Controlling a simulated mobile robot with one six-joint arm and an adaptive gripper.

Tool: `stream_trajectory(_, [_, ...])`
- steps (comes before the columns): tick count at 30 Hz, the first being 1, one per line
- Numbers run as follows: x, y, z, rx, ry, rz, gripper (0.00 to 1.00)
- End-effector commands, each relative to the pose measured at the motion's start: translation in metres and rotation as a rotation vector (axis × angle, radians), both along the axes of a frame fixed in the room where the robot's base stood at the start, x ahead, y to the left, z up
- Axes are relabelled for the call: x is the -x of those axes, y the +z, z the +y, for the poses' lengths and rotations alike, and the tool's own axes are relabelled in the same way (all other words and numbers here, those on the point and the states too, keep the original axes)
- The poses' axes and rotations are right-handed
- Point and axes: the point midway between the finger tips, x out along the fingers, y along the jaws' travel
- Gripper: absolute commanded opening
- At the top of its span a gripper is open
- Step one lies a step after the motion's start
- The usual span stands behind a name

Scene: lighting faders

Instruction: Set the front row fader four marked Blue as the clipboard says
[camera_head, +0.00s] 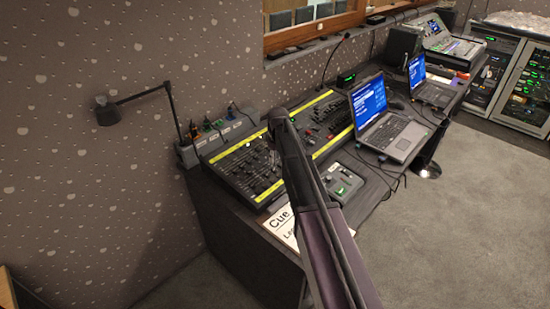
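The lighting desk (222,168) lies on the dark counter, with rows of small faders and yellow label strips (239,144). A second yellow strip (270,190) runs along its front edge. The label lettering, including Blue, is too small to read, and I cannot tell the fader settings. The clipboard sheet (281,224) lies at the counter's front edge below the desk. Its large word "Cue" shows; the rest is cut off by my arm. My arm rises across the middle and covers part of the desk. I cannot make out my gripper or its fingers.
A small grey box with a green light (341,183) sits right of my arm. An open laptop (392,135) and another laptop (432,93) stand farther right. A desk lamp (108,112) reaches out on the left. A thin gooseneck microphone (335,53) rises behind. Carpet (455,215) is clear at right.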

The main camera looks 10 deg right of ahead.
Motion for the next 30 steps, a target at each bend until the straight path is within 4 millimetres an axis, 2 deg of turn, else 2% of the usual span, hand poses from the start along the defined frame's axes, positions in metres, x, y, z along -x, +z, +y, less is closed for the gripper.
stream_trajectory(1, [-0.001,-0.009,0.0,0.0,0.0,0.0,0.36])
stream_trajectory(15, [-0.003,-0.048,0.002,0.0,-0.001,0.0,0.36])
stream_trajectory(22, [-0.004,-0.06,0.002,0.0,-0.001,0.0,0.36])
stream_trajectory(30, [-0.005,-0.063,0.002,0.0,-0.002,0.0,0.36])
